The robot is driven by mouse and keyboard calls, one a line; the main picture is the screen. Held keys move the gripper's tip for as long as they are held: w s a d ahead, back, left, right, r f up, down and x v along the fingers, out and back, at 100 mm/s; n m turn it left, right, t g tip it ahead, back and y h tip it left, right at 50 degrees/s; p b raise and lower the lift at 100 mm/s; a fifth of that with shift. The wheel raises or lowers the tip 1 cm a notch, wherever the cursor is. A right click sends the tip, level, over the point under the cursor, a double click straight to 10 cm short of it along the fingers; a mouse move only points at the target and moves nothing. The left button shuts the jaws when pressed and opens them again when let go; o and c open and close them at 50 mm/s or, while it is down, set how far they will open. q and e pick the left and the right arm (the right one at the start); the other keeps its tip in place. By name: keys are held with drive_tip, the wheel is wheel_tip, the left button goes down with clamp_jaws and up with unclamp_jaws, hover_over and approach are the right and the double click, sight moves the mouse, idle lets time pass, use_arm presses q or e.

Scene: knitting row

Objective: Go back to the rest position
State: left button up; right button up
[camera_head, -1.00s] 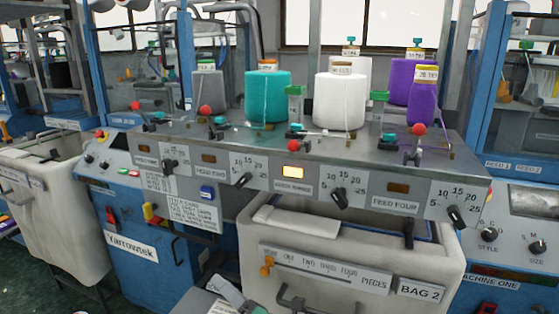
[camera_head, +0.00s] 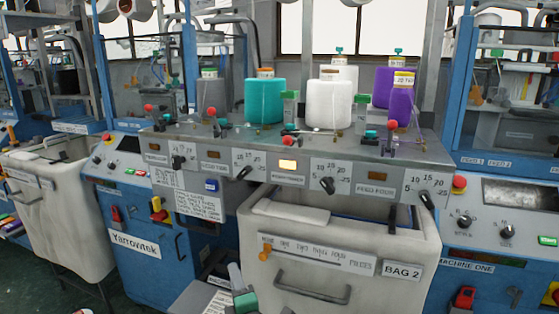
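A slim grey piece with a green block (camera_head: 243,298) shows at the bottom centre. It stands in front of the low grey box with a printed sheet. It may be part of my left gripper, but I cannot make out two fingertips or whether they are open or shut. Nothing seen clearly in a grip. My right gripper does not show.
The control panel (camera_head: 290,178) with dials and a lit amber window spans the middle, with teal (camera_head: 266,100), white (camera_head: 330,103) and purple (camera_head: 402,107) yarn cones above. The BAG 2 bin (camera_head: 350,294) and the blue Yarrowtek machine (camera_head: 134,262) stand below.

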use_arm(q)
drive_tip(key=s+a+f+m+g+h, duration=0.1)
drive_tip(key=s+f+m+g+h, duration=0.65)
drive_tip(key=m, duration=0.75)
drive_tip(key=s+a+f+m+g, duration=0.3)
drive_tip(key=s+a+f+m, duration=0.15)
drive_tip(key=s, duration=0.65)
drive_tip(key=s+a+f+m+g, duration=0.35)
drive_tip(key=s+f, duration=0.25)
drive_tip(key=s, duration=0.5)
wheel_tip(320, 180, up, 25)
drive_tip(key=p, duration=2.5)
drive_tip(key=shift+w+y, duration=0.3)
drive_tip(key=shift+y, duration=0.05)
